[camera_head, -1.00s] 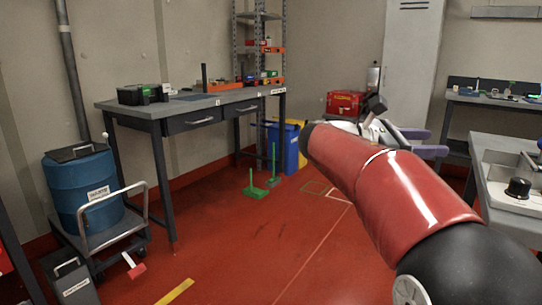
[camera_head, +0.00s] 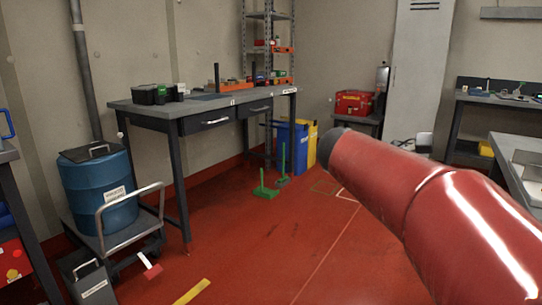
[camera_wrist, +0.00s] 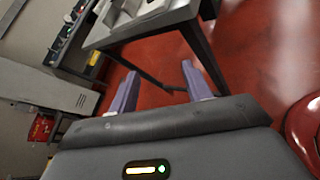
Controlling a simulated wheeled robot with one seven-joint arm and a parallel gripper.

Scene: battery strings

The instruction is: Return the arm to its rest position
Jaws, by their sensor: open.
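My red arm reaches in from the right edge of the head view and points toward the middle of the room. My gripper (camera_wrist: 160,90) shows in the wrist view, with two purple fingers standing apart and nothing between them. Red floor and a table leg show beyond the fingers. In the head view the fingers are hidden behind the arm; only a small grey and white part shows past its end.
A grey workbench (camera_head: 225,105) stands along the left wall. A blue barrel (camera_head: 97,188) sits on a cart at left. Blue and yellow bins (camera_head: 291,147), a red toolbox (camera_head: 354,103) and a locker (camera_head: 416,70) stand behind. A table (camera_head: 515,160) is at right.

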